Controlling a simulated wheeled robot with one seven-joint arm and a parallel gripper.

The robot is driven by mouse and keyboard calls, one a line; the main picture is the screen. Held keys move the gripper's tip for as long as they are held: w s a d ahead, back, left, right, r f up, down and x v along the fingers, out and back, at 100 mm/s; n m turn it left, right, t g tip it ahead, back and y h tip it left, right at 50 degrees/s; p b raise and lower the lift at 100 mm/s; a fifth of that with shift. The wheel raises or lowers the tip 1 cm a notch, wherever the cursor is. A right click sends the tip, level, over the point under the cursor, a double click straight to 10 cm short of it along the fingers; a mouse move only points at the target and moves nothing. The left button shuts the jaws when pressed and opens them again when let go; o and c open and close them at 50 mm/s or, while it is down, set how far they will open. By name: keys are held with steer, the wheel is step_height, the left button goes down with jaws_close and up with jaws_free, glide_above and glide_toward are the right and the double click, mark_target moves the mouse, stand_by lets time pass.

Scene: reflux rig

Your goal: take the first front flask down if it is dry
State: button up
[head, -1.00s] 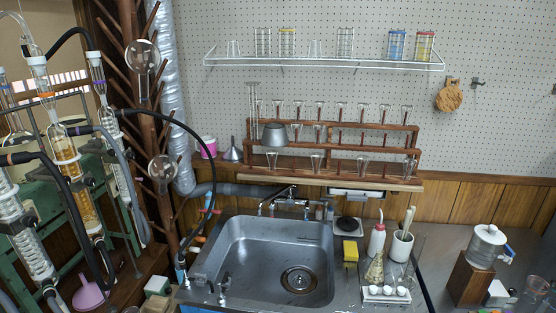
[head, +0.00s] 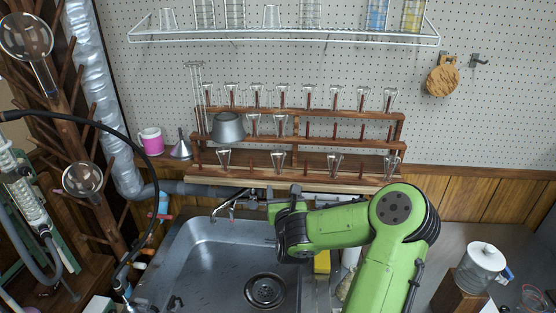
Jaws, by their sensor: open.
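Several small clear conical flasks stand upside down on pegs of a stepped wooden rack (head: 300,136) at the back wall. My gripper (head: 283,218), at the end of my green arm, is over the sink's back right edge, below and in front of the rack. It is empty and apart from the flasks; its fingers are poorly seen.
A black hose (head: 150,165) arcs at left near round flasks (head: 83,180) on a peg tree. A wire shelf (head: 285,38) hangs above.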

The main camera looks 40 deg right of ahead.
mark_target(279, 168)
steer(key=b+x, duration=0.4)
steer(key=x, duration=0.5)
steer(key=shift+w+d+f, duration=0.15)
steer(key=shift+w+d, duration=0.1)
steer(key=shift+w, duration=0.05)
steer(key=b+x, duration=0.1)
steer(key=x, duration=0.4)
steer(key=shift+w+d+b, duration=0.3)
steer(key=shift+s, duration=0.1)
steer(key=c, duration=1)
step_height(279, 168, up, 10)
steer(key=p, duration=0.2)
steer(key=shift+p, duration=0.4)
steer(key=shift+c, duration=0.2)
